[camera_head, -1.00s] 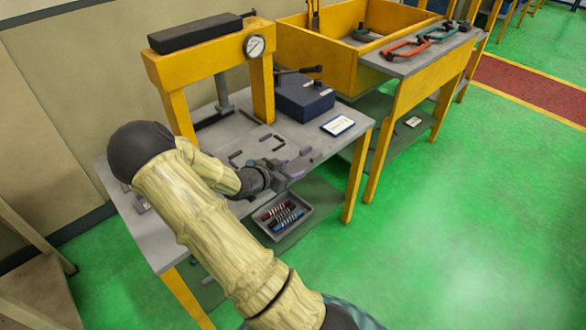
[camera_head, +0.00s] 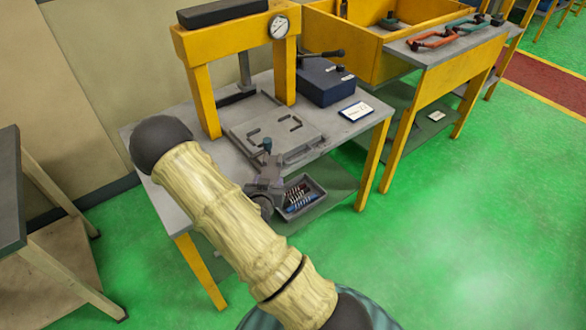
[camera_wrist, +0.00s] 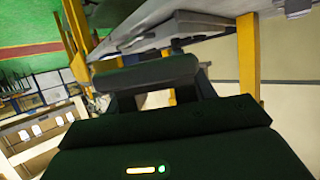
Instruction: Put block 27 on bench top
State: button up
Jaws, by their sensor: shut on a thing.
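In the wrist view the block (camera_wrist: 145,74) appears as a dark rounded bar across the jaws. In the head view the gripper and arm largely hide it. A small teal-topped piece (camera_head: 267,146) sticks up at the gripper; I cannot tell whether it belongs to it.
A yellow press frame (camera_head: 205,95) with a gauge, a flat grey plate, a blue box (camera_head: 325,82) and a white card (camera_head: 356,111) occupy the bench. A dark-topped bench (camera_head: 10,190) stands at far left. Green floor is clear at right.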

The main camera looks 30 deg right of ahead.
jog(key=a+f+n+t+y, duration=0.1)
jog(key=a+f+n+y, duration=0.1)
jog(key=a+n+y, duration=0.2)
jog(key=w+a+f+n+t+y, duration=0.1)
jog(key=a+f+n+t+y, duration=0.1)
jog(key=a, duration=0.7)
jog(key=shift+w+a+f+n+y, duration=0.3)
jog(key=shift+a+f+n+y, duration=0.1)
jog(key=shift+f+n+y, duration=0.6)
jog(key=shift+d+r, duration=0.1)
jog(key=shift+r, duration=0.05)
